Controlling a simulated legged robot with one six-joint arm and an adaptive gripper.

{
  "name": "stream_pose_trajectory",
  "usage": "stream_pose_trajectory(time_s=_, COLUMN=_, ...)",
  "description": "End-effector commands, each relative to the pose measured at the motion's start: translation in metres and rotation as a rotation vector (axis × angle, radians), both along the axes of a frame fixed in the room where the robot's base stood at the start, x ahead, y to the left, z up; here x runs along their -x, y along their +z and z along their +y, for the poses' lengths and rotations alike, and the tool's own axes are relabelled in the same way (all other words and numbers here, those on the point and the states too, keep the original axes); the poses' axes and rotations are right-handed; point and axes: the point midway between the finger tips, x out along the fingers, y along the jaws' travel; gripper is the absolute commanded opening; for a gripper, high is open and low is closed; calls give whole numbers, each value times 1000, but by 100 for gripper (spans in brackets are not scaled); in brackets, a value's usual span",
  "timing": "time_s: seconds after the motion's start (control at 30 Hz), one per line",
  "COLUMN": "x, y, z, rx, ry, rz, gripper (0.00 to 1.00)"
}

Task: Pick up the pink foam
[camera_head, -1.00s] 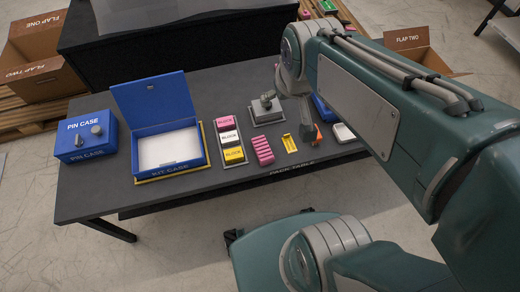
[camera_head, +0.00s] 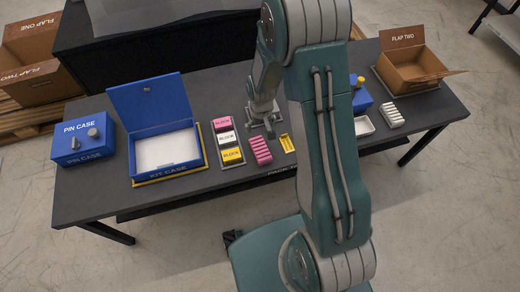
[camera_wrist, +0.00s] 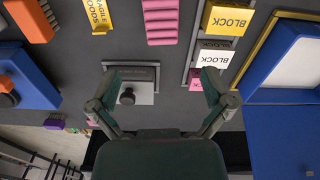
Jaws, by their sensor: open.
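The pink foam (camera_head: 261,150) is a ridged pink piece lying on the dark pack table (camera_head: 95,187), just right of the block rack. In the wrist view the pink foam (camera_wrist: 160,22) is at the top middle, with its upper end cut off by the frame edge. My gripper (camera_head: 268,126) is behind the foam, on its far side, and apart from it. In the wrist view my gripper (camera_wrist: 164,80) has its two fingers spread wide and nothing held. A grey plate with a dark knob (camera_wrist: 127,96) shows between the fingers, beneath them.
A rack of pink, white and yellow blocks (camera_head: 232,156) stands left of the foam. A yellow tag (camera_head: 287,143) lies close on its right. The open blue kit case (camera_head: 205,160) and blue pin case (camera_head: 83,140) are farther left. A white ridged piece (camera_head: 392,113) and cardboard box (camera_head: 420,83) are right.

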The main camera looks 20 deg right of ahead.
Motion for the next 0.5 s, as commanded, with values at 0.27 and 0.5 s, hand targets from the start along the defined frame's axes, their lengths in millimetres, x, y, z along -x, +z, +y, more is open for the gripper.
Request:
stream_pose_trajectory(time_s=0.27, x=4, y=-44, z=0, rx=0, ry=6, rz=36, gripper=100)
stream_pose_trajectory(time_s=0.5, x=4, y=-80, z=0, rx=0, ry=6, rz=37, gripper=100)
